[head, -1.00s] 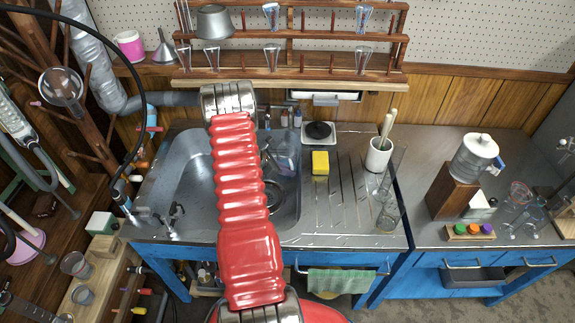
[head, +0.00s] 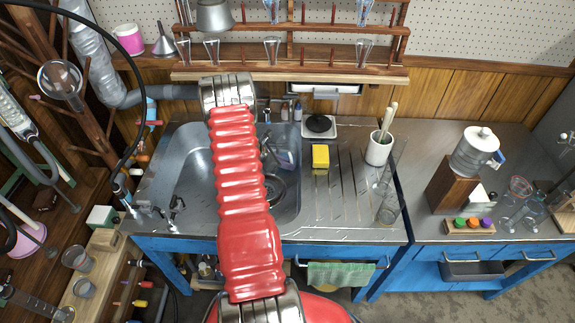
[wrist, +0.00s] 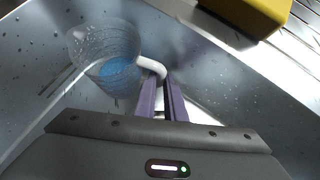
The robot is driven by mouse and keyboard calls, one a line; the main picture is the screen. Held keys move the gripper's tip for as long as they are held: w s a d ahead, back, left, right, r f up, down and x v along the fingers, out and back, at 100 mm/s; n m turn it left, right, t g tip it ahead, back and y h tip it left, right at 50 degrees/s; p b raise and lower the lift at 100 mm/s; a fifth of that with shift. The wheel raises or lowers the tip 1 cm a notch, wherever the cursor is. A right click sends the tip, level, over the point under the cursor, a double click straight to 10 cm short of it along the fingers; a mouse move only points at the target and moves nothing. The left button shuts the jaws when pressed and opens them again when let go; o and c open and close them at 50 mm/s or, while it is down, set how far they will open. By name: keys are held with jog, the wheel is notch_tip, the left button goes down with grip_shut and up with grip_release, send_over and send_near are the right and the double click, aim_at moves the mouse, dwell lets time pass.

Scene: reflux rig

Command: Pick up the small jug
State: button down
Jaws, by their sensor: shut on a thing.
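The small jug (wrist: 105,50) is clear and ribbed, with a white handle (wrist: 152,66) and a blue patch showing at its bottom. In the wrist view it is at the upper left, tilted in the picture, inside the metal sink. My gripper (wrist: 161,78) has purple fingers, shut on the jug's handle. In the head view a clear shape that looks like the jug (head: 286,160) shows in the right part of the sink (head: 190,185), and my red arm hides part of the basin. I cannot tell whether the jug touches the sink floor.
The sink walls stand close around the jug. A yellow sponge (head: 320,156) lies on the drainboard to the right, also at the top of the wrist view (wrist: 250,12). A white pot (head: 379,148) and glass cylinders (head: 387,208) stand farther right. A glassware shelf (head: 290,74) is behind.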

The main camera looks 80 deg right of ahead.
jog(key=shift+w+a+r, duration=0.15)
jog(key=shift+w+r, duration=0.05)
jog(key=shift+r, duration=0.15)
notch_tip(320, 180, up, 6)
jog(key=w+a, duration=1.1)
jog(key=a, duration=0.4)
jog(key=shift+w, duration=0.35)
dwell(0.6)
jog(key=shift+a, duration=0.1)
dwell(0.5)
jog(key=shift+s, duration=0.1)
